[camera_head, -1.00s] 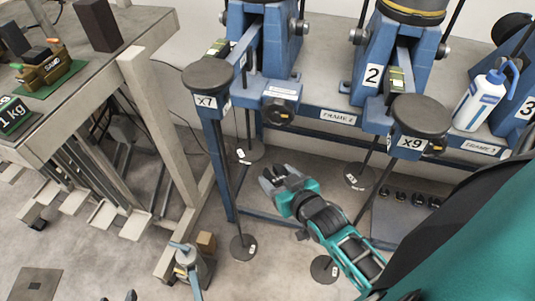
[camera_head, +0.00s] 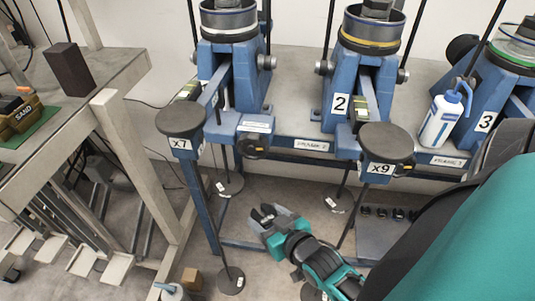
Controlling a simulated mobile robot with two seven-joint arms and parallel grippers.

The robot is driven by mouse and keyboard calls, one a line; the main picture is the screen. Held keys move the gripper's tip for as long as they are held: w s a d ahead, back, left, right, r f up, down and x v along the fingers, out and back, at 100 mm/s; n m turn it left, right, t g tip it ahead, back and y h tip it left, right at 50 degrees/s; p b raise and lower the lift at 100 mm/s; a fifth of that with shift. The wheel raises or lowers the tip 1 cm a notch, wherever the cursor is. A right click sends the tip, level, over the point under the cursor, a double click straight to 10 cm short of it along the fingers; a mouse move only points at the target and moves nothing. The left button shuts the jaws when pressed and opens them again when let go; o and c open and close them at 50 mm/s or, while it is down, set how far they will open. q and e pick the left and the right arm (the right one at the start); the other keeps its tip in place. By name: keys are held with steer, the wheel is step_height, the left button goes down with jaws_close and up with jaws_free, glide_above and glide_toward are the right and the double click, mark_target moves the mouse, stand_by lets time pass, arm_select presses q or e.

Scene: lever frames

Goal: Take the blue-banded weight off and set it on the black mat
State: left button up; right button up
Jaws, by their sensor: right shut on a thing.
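My right gripper (camera_head: 265,213) is in the lower middle, in front of the blue frames and below the hanging pans. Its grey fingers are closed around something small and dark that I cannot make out. No clear black mat shows; a dark grey sheet (camera_head: 378,240) with several small black pieces lies at the lower right. My left gripper is not in view.
Round dark pans labelled x7 (camera_head: 181,118) and x9 (camera_head: 386,142) jut out above my right gripper. A yellow-banded drum (camera_head: 370,40) stands on frame 2. A white bottle (camera_head: 440,118) stands on the bench. A grey table (camera_head: 95,75) is at the left.

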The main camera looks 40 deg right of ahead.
steer(key=shift+r, duration=0.2)
stand_by(0.3)
steer(key=shift+s+a+p, duration=0.15)
steer(key=shift+s+p, duration=1.2)
steer(key=shift+s, duration=1.8)
steer(key=shift+s, duration=0.15)
